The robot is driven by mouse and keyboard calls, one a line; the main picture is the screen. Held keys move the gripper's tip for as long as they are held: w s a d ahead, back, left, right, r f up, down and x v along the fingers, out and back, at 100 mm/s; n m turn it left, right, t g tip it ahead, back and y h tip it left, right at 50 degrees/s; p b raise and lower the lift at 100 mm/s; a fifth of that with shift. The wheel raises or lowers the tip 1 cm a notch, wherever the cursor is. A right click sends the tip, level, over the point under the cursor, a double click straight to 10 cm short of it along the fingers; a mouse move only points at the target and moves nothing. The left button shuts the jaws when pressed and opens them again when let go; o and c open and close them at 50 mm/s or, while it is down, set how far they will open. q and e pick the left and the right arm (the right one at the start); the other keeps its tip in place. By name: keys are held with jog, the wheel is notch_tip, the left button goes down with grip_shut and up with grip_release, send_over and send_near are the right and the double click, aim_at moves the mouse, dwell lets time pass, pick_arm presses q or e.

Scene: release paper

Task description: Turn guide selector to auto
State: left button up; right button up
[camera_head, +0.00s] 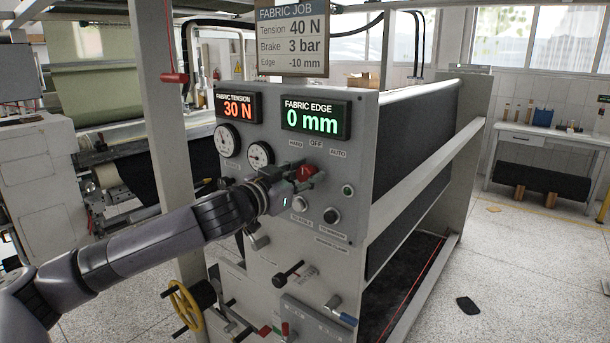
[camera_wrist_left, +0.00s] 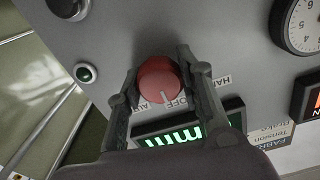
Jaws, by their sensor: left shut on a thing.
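The guide selector is a red round knob (camera_head: 305,171) on the grey control panel (camera_head: 340,225), below the labels HAND, OFF and AUTO. In the left wrist view the red knob (camera_wrist_left: 160,78) sits between my two fingers, with a short white pointer mark on its face. The mark points roughly toward the OFF label (camera_wrist_left: 178,103), with AUTO and HAND on either side. My left gripper (camera_head: 304,178) is shut on the knob, one finger on each side of it. My right gripper is not in view.
The fabric edge display (camera_head: 316,118) reads 0 mm and the tension display (camera_head: 238,106) 30 N. A job sign (camera_head: 292,40) lists 40 N, 3 bar and -10 mm. Gauges (camera_head: 260,155), a green button (camera_head: 348,190) and a black knob (camera_head: 331,215) surround the selector.

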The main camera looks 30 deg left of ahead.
pick_arm(q)
jog(key=shift+m, duration=0.4)
jog(key=m+p, duration=0.1)
jog(key=m, duration=0.2)
jog(key=shift+r+m+p, duration=0.1)
jog(key=shift+m+p, duration=0.2)
jog(key=shift+p, duration=0.1)
jog(key=shift+m+p, duration=0.7)
jog(key=shift+m, duration=1.5)
jog(key=o, duration=1.2)
jog(key=shift+s, duration=0.1)
